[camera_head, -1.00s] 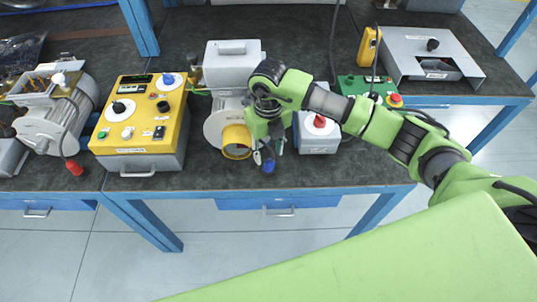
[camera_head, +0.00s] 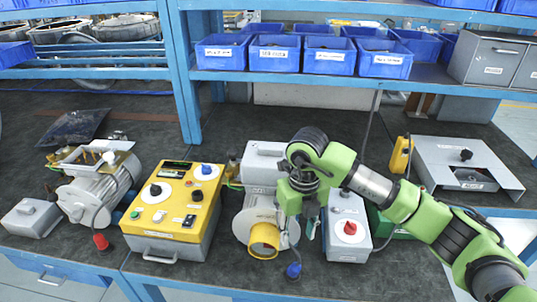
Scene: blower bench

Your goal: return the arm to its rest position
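My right arm, green with dark joints, comes in from the right and reaches over the bench (camera_head: 215,284). Its gripper (camera_head: 309,226) points down beside the blower (camera_head: 252,218) with the yellow outlet ring (camera_head: 264,241). The fingers are small and dark against the bench, and I cannot tell if they are open or shut. A blue plug (camera_head: 293,270) on a cable lies below the gripper, apart from it. My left gripper is not in view.
A yellow control box (camera_head: 170,237) stands left of the blower. A grey box with a red knob (camera_head: 347,227) stands just right of the gripper. A motor (camera_head: 93,195) is further left. A shelf with blue bins (camera_head: 273,54) spans the back. A grey open housing (camera_head: 462,165) lies at right.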

